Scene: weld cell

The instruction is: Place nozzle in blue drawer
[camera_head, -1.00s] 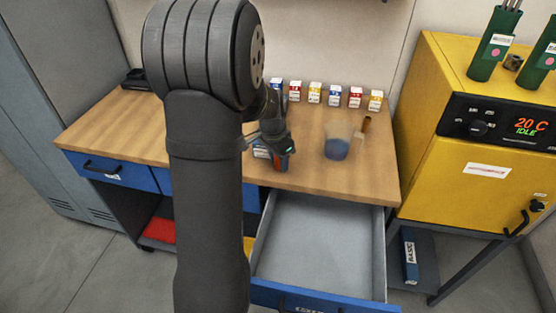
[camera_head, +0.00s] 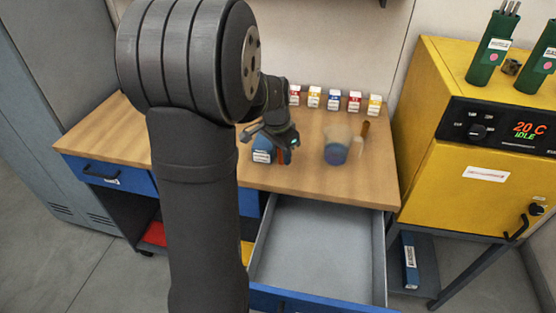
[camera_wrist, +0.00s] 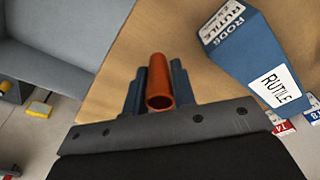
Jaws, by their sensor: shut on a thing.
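My gripper (camera_head: 284,157) hangs over the workbench top, just behind the open drawer. In the wrist view my gripper (camera_wrist: 158,92) has its two blue-grey fingers closed on the nozzle (camera_wrist: 159,96), an orange, copper-like tube with its open end facing the camera. In the head view the nozzle is mostly hidden between the fingers. The blue drawer (camera_head: 262,298) is pulled out from the bench's right side. Its grey inside (camera_head: 315,250) looks empty where visible. My arm covers part of its left side.
A blue rutile rod box (camera_head: 262,153) stands close beside my gripper; it also shows large in the wrist view (camera_wrist: 250,60). Several small boxes (camera_head: 334,99) line the bench's back. A yellow oven (camera_head: 480,190) stands at right.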

